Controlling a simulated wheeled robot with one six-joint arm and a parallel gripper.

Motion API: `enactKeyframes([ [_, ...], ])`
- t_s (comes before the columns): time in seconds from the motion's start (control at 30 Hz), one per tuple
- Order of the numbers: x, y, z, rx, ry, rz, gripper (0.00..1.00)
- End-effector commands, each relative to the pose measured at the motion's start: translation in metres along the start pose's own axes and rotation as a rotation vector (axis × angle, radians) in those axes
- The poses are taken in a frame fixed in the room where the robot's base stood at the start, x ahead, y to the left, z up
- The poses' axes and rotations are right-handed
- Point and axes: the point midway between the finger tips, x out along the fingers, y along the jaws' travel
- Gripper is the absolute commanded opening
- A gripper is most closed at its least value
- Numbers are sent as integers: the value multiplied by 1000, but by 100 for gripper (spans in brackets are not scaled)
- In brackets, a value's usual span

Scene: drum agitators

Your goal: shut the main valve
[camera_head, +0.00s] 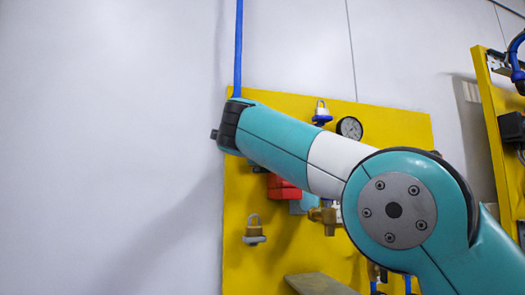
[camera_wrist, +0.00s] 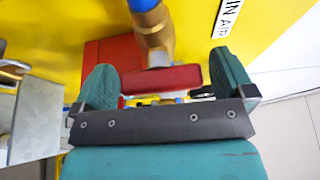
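The main valve shows in the wrist view as a brass body (camera_wrist: 154,38) under a blue pipe, with a flat red handle (camera_wrist: 165,80) lying crosswise below it. Part of a label reading "IN AIR" (camera_wrist: 230,16) is beside it on the yellow panel. My gripper (camera_wrist: 164,76) is open, its two teal fingers either side of the handle's ends. The handle looks nearly as wide as the gap; I cannot tell whether a finger touches it. In the head view my arm hides the valve and the gripper's fingers; only the blue pipe (camera_head: 238,50) above shows.
The yellow panel (camera_head: 240,270) also bears a red block (camera_head: 283,188), a gauge (camera_head: 349,128), padlocks (camera_head: 254,232) and a brass fitting (camera_head: 328,216). A grey metal bracket (camera_wrist: 36,118) is close to the left finger. Another yellow panel (camera_head: 488,110) stands at right. Bare wall is at left.

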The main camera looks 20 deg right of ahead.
Motion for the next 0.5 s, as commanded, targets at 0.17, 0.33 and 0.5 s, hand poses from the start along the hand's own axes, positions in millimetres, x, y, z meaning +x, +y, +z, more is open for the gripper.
enactKeyframes([
  [0.17, -1, 0, 0, -1, -1, -1, 100],
  [0.33, -16, 2, 1, -1, -4, -2, 100],
  [0.5, -54, 3, 1, 1, -6, -3, 100],
])
